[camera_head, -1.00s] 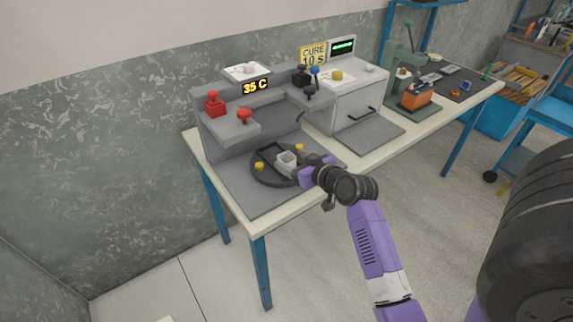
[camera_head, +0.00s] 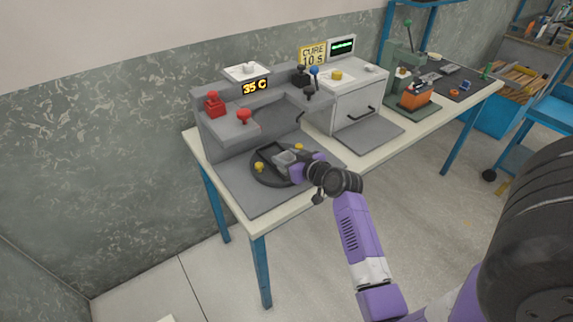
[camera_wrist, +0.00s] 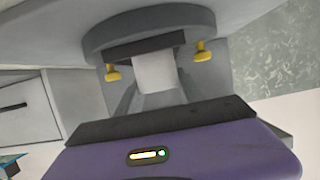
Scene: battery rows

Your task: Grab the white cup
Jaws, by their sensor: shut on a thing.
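The white cup (camera_head: 284,157) is a small pale, squarish cup on the round dark plate (camera_head: 262,176) at the front of the grey machine. My gripper (camera_head: 287,161) reaches it from the right and is shut on it. The fingers hide part of the cup in the head view. In the wrist view the white cup (camera_wrist: 156,72) shows between the grey fingers (camera_wrist: 156,98), in front of the dark plate. I cannot tell whether it is clear of the plate.
Yellow knobs (camera_head: 259,167) stand on the plate's edge close to my gripper. The grey machine (camera_head: 225,135) with red knobs and a "35 C" display rises behind. A white cabinet (camera_head: 345,95) stands to its right. The table's front edge (camera_head: 290,207) is bare.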

